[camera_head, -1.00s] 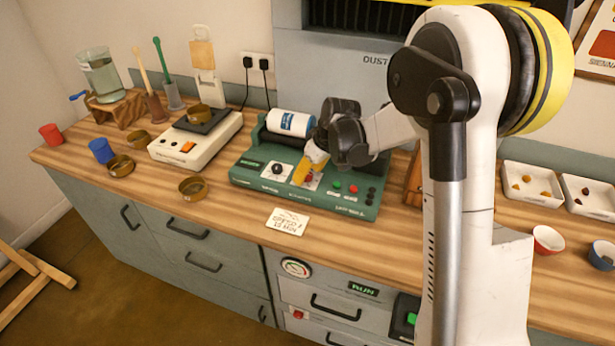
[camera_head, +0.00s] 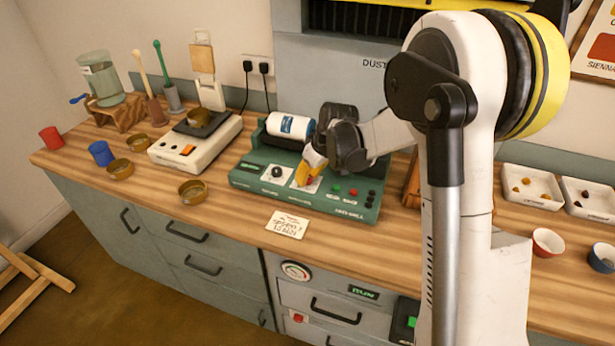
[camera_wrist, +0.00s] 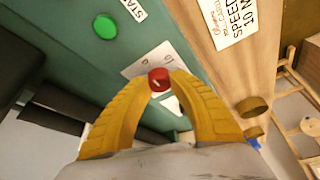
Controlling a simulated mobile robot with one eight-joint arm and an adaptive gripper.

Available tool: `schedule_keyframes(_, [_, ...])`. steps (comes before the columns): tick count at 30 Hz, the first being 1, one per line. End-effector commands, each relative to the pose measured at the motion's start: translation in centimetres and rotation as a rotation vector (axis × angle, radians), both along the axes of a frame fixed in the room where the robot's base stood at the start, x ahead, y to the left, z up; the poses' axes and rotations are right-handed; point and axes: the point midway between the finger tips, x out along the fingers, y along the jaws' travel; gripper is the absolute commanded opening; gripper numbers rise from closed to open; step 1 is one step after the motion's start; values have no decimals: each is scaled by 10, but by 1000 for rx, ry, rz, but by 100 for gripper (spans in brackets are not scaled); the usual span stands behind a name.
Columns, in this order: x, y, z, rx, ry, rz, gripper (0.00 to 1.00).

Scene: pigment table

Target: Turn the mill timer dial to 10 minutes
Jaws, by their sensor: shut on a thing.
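The green mill (camera_head: 345,205) stands on the counter with a white roller drum on top. In the wrist view a red dial (camera_wrist: 159,79) with a pale pointer mark sits on a white scale plate (camera_wrist: 150,60). A "10" shows beside the dial; which number the pointer meets is too small to tell. My gripper (camera_head: 308,172) is at the mill's front panel, and its yellow fingertips (camera_wrist: 160,82) are shut on the red dial from both sides. In the head view the fingers hide the dial. A black dial (camera_head: 277,171) is just left of it.
A green button (camera_wrist: 104,27) is near the dial, and a red button (camera_head: 336,187) shows on the panel. A note card (camera_head: 288,224) lies in front of the mill. A white scale (camera_head: 190,150) and brown bowls (camera_head: 193,190) stand to the left.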

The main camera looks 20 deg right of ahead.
Motion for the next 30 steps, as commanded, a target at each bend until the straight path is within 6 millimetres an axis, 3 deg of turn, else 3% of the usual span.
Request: schedule_keyframes(30, [0,3,0,0,1,-820,0])
